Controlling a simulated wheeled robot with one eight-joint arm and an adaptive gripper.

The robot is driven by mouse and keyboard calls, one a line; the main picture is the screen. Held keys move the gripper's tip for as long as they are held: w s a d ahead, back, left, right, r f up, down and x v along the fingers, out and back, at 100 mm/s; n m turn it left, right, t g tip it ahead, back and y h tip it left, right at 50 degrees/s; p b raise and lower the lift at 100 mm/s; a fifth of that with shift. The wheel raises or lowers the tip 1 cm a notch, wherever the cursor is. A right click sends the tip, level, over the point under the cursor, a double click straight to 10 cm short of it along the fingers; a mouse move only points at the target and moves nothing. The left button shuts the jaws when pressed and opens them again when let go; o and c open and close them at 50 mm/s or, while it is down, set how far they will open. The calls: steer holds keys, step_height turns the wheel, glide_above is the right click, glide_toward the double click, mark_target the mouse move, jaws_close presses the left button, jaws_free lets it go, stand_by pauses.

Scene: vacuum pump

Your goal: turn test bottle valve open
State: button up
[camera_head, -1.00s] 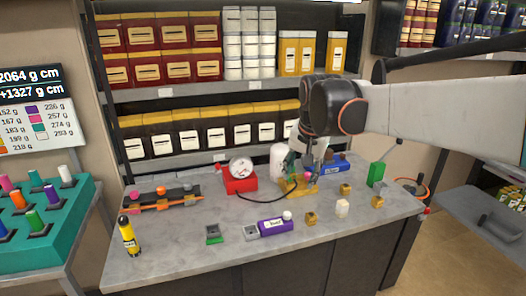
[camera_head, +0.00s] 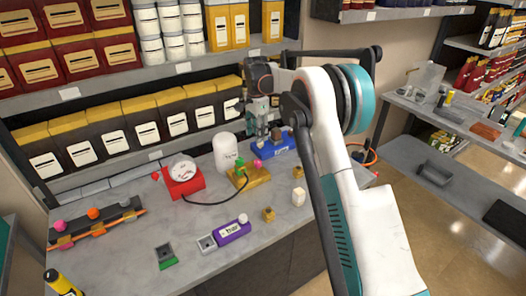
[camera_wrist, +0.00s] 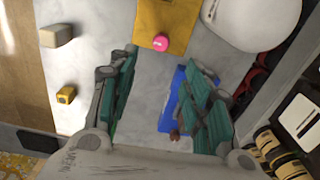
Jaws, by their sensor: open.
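A gold block (camera_head: 250,180) on the grey bench carries a green knob (camera_head: 240,165) and a pink knob (camera_head: 258,163). A white bottle (camera_head: 225,152) stands just behind it. A blue block (camera_head: 275,150) with a brown knob (camera_head: 277,134) sits to the right. I cannot tell which knob is the test bottle valve. My gripper (camera_head: 260,128) is open and empty by the blue block. In the wrist view, my gripper (camera_wrist: 160,68) has its teal fingers spread apart. The blue block (camera_wrist: 182,78) lies partly under the right finger. The pink knob (camera_wrist: 161,42) shows beyond the fingertips.
A red gauge box (camera_head: 183,183) stands left of the gold block, with a black cable. Shelves of bags (camera_head: 107,135) rise close behind. A purple labelled box (camera_head: 232,232) and small gold blocks (camera_head: 268,214) lie in front.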

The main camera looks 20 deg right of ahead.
mark_target(258, 161)
steer(key=f+b, duration=0.1)
steer(key=f, duration=0.3)
steer(key=f+b, duration=0.1)
steer(key=f, duration=0.4)
steer(key=f+b, duration=0.1)
steer(key=f, duration=0.4)
steer(key=shift+w+d+f, duration=0.15)
steer(key=shift+w+f, duration=0.05)
steer(key=shift+w, duration=0.1)
steer(key=shift+c, duration=0.5)
jaws_close()
